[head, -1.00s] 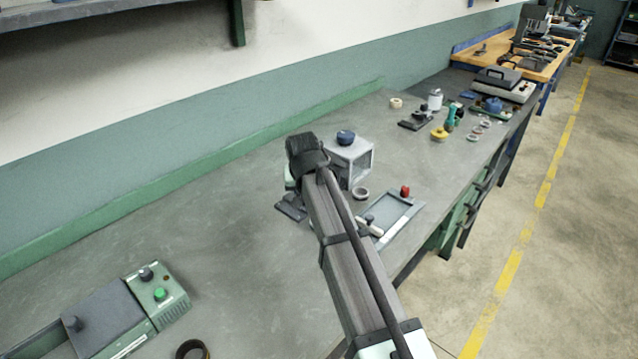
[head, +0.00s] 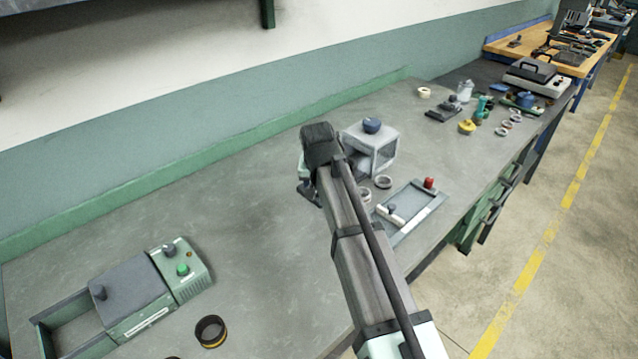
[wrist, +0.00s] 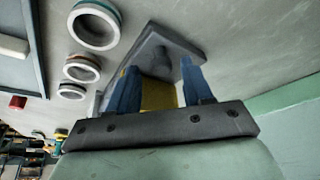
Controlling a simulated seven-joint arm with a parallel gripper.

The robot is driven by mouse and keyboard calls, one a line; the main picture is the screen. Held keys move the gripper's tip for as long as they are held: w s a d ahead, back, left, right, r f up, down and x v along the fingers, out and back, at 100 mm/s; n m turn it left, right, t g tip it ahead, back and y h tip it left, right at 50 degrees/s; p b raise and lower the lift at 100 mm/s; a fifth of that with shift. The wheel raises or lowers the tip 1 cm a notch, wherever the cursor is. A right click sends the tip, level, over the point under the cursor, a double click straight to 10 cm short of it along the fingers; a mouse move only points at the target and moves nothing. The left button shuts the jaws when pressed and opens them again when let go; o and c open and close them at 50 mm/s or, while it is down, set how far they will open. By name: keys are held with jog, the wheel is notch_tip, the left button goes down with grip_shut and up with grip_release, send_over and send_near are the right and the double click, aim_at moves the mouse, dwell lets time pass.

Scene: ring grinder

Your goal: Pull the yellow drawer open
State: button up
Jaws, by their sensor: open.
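A yellow part (wrist: 160,94), likely the yellow drawer, shows in the wrist view beneath a grey plate-like housing with a round knob (wrist: 166,62). My gripper (wrist: 159,68) is open, with one blue finger on each side of the yellow part. I cannot tell whether the fingers touch it. The gripper's body hides the near part of the yellow piece. No yellow drawer shows clearly in that view.
A green control box (head: 181,270) and a dark ring (head: 211,331) are at lower left. The bench between is clear. A wall runs behind.

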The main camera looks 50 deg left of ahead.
jog(key=v, duration=1.4)
dwell(0.4)
